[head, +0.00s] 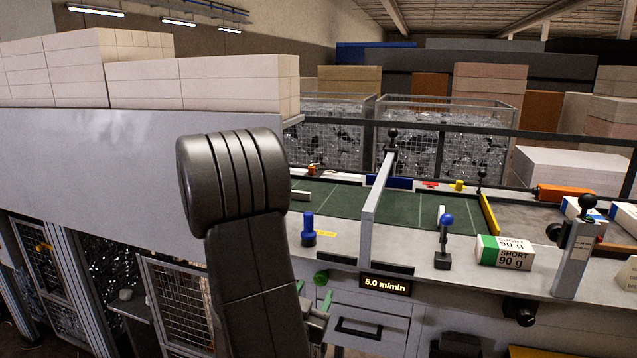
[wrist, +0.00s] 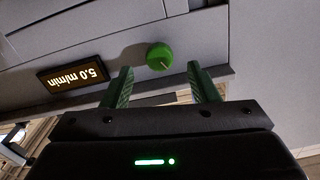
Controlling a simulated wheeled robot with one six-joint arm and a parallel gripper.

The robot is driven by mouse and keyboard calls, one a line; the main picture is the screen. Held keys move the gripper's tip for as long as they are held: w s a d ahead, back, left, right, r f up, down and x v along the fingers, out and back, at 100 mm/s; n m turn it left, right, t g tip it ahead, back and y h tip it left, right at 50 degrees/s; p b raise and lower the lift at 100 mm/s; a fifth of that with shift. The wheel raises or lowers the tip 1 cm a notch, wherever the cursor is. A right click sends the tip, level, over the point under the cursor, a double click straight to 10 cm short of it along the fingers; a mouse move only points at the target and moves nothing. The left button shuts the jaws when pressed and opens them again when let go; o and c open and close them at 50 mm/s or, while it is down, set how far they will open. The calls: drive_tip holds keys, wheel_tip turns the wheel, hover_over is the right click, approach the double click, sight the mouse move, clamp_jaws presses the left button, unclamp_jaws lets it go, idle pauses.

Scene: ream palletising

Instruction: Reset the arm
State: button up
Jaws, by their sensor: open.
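My arm rises in the middle left of the head view, and its dark links hide part of the bench behind them. My gripper (head: 318,298) shows partly behind the arm, low in front of the bench's front panel. In the wrist view my gripper (wrist: 158,88) has its two green fingers spread apart with nothing between them. A round green knob (wrist: 159,56) on the front panel lies just beyond the fingertips, apart from them. The knob also shows in the head view (head: 321,278).
A display reading 5.0 m/min (head: 386,285) sits beside the knob. On the bench are a blue knob (head: 308,232), a blue-topped lever (head: 444,240), a ream marked SHORT 90 g (head: 505,252) and a green belt (head: 335,205). Stacked reams (head: 200,82) stand at the upper left.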

drive_tip(key=b+v, duration=0.1)
drive_tip(key=v, duration=0.7)
drive_tip(key=shift+s, duration=0.2)
